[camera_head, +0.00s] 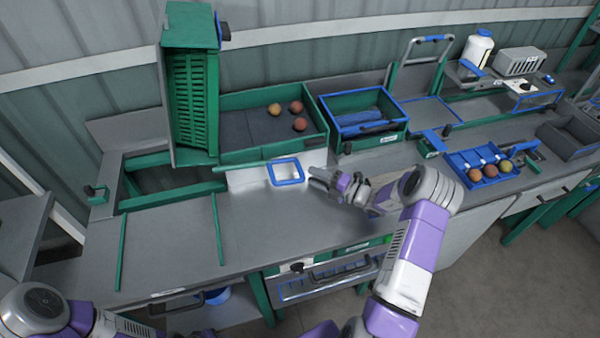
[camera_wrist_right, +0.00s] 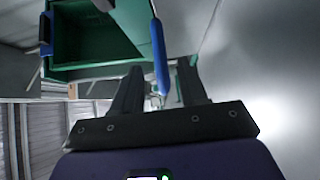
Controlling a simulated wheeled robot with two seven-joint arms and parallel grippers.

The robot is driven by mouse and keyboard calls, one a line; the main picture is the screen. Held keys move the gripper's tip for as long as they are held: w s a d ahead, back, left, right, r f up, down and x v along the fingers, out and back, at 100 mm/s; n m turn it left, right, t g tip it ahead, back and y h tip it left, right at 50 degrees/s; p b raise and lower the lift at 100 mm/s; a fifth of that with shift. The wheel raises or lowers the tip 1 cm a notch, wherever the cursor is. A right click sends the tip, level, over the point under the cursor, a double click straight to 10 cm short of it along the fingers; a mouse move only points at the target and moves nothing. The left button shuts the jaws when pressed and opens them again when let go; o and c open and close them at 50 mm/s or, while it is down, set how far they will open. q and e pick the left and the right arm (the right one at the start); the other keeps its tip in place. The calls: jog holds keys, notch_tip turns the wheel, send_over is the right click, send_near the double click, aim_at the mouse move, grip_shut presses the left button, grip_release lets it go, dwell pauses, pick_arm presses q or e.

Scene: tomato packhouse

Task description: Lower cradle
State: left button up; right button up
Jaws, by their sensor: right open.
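A green slatted crate (camera_head: 192,35) stands tipped up on end at the left of the bench, over a green frame (camera_head: 170,187); which part is the cradle itself is hard to tell. A blue loop handle (camera_head: 286,171) sits at the frame's right, by a white panel. My right gripper (camera_head: 322,180) is open and empty just right of this loop. In the right wrist view, a blue bar (camera_wrist_right: 160,60) shows between the open fingers (camera_wrist_right: 158,95); contact cannot be told. My left arm shows at the bottom left, its gripper out of view.
A dark-lined green tray (camera_head: 240,99) holds three reddish tomatoes (camera_head: 299,124). A blue-rimmed green bin (camera_head: 365,106) stands right of it. A blue tray (camera_head: 456,160) with three tomatoes (camera_head: 474,175) lies farther right. The bench front (camera_head: 165,245) at left is clear.

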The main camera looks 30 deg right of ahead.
aim_at(301, 169)
jog(key=x, duration=0.6)
grip_shut()
